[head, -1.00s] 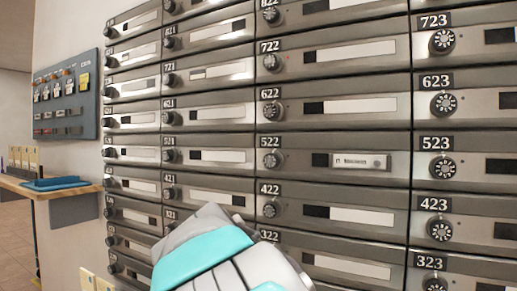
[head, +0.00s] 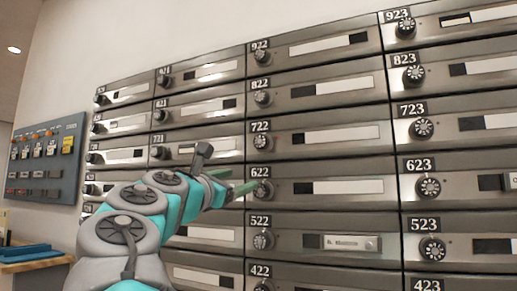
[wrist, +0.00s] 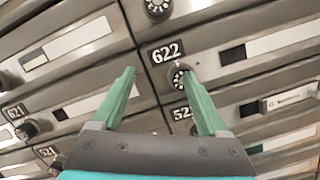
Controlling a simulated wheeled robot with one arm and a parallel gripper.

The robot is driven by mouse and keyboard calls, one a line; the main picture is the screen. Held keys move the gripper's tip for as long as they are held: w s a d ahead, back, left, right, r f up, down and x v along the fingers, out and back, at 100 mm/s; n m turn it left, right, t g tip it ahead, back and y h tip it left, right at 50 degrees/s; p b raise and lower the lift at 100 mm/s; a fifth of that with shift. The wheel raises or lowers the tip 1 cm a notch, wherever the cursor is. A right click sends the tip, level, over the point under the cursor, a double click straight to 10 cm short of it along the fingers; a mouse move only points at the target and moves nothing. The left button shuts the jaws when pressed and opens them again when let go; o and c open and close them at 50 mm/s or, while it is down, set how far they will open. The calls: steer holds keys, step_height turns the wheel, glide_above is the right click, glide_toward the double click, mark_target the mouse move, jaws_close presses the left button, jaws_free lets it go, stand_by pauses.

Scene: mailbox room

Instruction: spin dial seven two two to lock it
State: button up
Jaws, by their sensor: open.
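The dial of box 722 (head: 262,142) is a round black knob with white marks, left of its drawer front and beside the plate marked 722 (head: 260,126). In the wrist view, a dial at the top edge (wrist: 158,8), above the 622 plate, appears to be this one; its own plate is out of view. My gripper (head: 246,188) is open and empty, one row below, in front of the 622 dial (wrist: 182,79). Its green fingers (wrist: 156,70) are spread, the right one partly covering the 622 dial. I cannot tell whether it touches.
Rows of similar metal boxes with dials fill the wall, including 822 (head: 263,98) above and 522 (head: 263,241) below. A blue-grey switch panel (head: 45,160) hangs on the left wall over a wooden counter (head: 38,264).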

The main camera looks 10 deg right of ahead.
steer(key=h, duration=0.2)
glide_toward(259, 142)
steer(key=shift+p+x, duration=0.6)
steer(key=shift+x, duration=3.6)
jaws_close()
